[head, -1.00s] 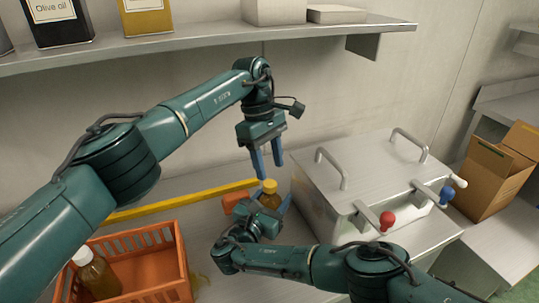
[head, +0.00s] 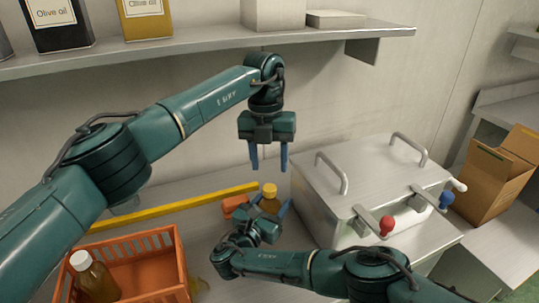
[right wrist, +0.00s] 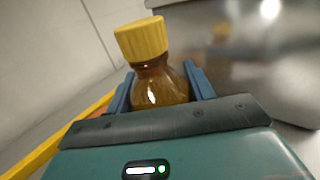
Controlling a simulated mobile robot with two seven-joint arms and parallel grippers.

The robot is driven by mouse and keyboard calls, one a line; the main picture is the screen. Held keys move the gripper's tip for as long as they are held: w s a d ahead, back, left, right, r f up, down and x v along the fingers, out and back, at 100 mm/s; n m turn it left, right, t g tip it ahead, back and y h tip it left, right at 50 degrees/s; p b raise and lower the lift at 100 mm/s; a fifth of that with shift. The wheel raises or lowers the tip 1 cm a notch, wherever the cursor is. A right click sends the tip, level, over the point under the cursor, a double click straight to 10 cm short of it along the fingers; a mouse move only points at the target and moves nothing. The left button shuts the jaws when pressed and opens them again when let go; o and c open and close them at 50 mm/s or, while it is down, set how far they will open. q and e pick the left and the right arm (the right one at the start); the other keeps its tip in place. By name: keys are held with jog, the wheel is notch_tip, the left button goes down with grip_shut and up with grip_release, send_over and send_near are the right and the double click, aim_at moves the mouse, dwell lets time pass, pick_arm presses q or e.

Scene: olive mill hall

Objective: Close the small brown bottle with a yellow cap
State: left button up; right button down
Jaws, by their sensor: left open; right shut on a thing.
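The small brown bottle (head: 268,205) stands on the bench, left of the steel box. The yellow cap (head: 270,190) sits on its neck. In the right wrist view the bottle (right wrist: 158,86) shows amber glass, and the ribbed yellow cap (right wrist: 141,38) is on top; I cannot tell how tight it is. My right gripper (head: 277,212) is shut on the bottle's body, with blue fingers (right wrist: 161,92) on both sides of it. My left gripper (head: 269,168) is open and empty, pointing down just above the cap, apart from it.
A steel box (head: 368,180) with handles and red and blue knobs stands close on the right. An orange crate (head: 150,262) holds a white-capped bottle (head: 95,275). A yellow bar (head: 165,209) and an orange object (head: 234,205) lie nearby. A shelf (head: 210,42) hangs above.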

aim_at(269, 188)
pick_arm(q)
jog(key=n, duration=0.6)
jog(key=shift+r, duration=0.3)
jog(key=n, duration=0.5)
jog(key=shift+r+t+y, duration=0.2)
jog(key=shift+t+y, duration=0.1)
jog(key=shift+t, duration=0.1)
jog(key=shift+f, duration=4.05)
jog(key=shift+c, duration=0.5)
